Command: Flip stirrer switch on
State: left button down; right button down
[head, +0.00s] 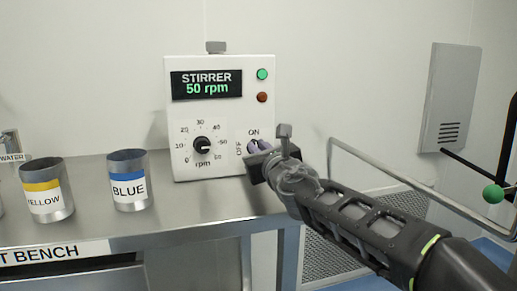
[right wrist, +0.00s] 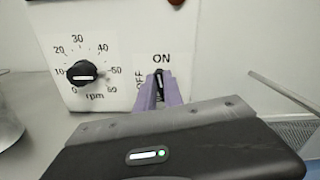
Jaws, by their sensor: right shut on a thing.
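The white stirrer box (head: 220,165) stands on the bench with its display (head: 206,84) reading "STIRRER 50 rpm". Its ON/OFF switch (right wrist: 159,77) is a small black handle with a white mark, pointing up toward the "ON" label in the right wrist view. My right gripper (head: 256,146) is at the front of the box, its purple fingers (right wrist: 159,93) shut on the switch, one on each side. In the head view the gripper covers much of the switch. The green lamp (head: 262,74) looks bright and the red lamp (head: 262,97) dark. My left gripper is not in view.
The rpm knob (head: 202,145) is left of the switch and also shows in the right wrist view (right wrist: 82,74). Cups marked BLUE (head: 129,173) and YELLOW (head: 45,184) stand left on the metal bench (head: 185,208). A bent metal rail (head: 400,160) is at the right.

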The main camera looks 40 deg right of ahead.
jog(key=shift+f, duration=0.1)
jog(key=shift+m+b, duration=0.6)
jog(key=shift+m, duration=0.3)
jog(key=shift+d+m, duration=0.1)
jog(key=shift+m, duration=0.3)
jog(key=c, duration=1.5)
grip_release()
jog(key=shift+o, duration=0.2)
jog(key=shift+s, duration=0.1)
